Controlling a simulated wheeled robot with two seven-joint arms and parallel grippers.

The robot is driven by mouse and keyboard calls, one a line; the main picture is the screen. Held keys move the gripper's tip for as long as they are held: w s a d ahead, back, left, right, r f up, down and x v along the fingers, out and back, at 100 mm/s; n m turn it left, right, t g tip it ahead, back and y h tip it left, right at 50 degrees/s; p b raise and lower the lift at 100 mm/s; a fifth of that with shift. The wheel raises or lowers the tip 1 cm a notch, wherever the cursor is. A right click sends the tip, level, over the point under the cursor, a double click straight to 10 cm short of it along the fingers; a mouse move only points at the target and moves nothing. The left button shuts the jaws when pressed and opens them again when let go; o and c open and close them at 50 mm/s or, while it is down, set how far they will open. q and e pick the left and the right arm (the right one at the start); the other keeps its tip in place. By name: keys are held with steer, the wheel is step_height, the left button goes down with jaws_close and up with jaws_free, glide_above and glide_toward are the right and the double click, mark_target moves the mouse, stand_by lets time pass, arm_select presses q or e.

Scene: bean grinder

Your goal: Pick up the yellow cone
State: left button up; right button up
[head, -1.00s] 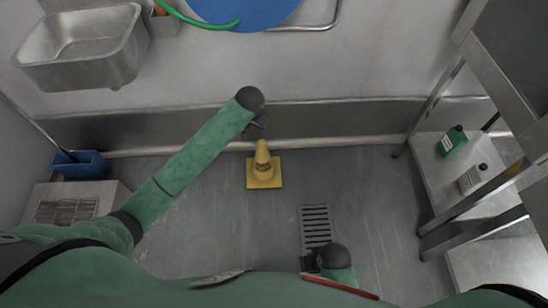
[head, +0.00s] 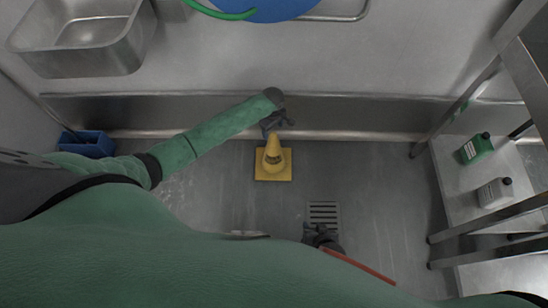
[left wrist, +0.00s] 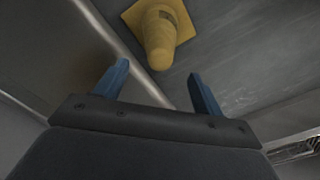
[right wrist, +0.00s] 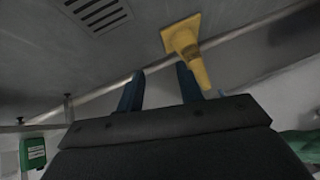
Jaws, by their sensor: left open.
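The yellow cone (head: 273,160) stands upright on its square base on the grey floor, near the back wall. My left gripper (head: 276,122) is just behind and above the cone's tip. In the left wrist view, its two blue fingers (left wrist: 158,85) are spread, with the cone (left wrist: 158,32) beyond them and nothing between them. My right gripper (head: 320,231) is low, in front and to the right of the cone. In the right wrist view, its fingers (right wrist: 160,88) are apart and empty, and the cone (right wrist: 188,50) shows beyond the right finger.
A floor drain (head: 323,213) lies right of the cone. A metal rack (head: 465,185) with a green bottle (head: 476,149) and a grey bottle (head: 494,193) stands at the right. A blue bucket (head: 90,145) is at the left. A sink (head: 80,40) hangs on the wall.

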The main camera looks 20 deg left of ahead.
arm_select(q)
step_height(320, 180, down, 8)
steer(key=shift+r+b, duration=0.25)
steer(key=shift+b, duration=0.15)
arm_select(e)
steer(key=shift+s+f, duration=0.15)
steer(key=shift+f, duration=0.5)
steer(key=shift+s+f, duration=0.15)
steer(key=shift+f, duration=0.45)
arm_select(q)
steer(key=shift+d, duration=0.1)
jaws_close()
steer(key=shift+r, duration=0.1)
arm_select(e)
steer(key=shift+d, duration=0.1)
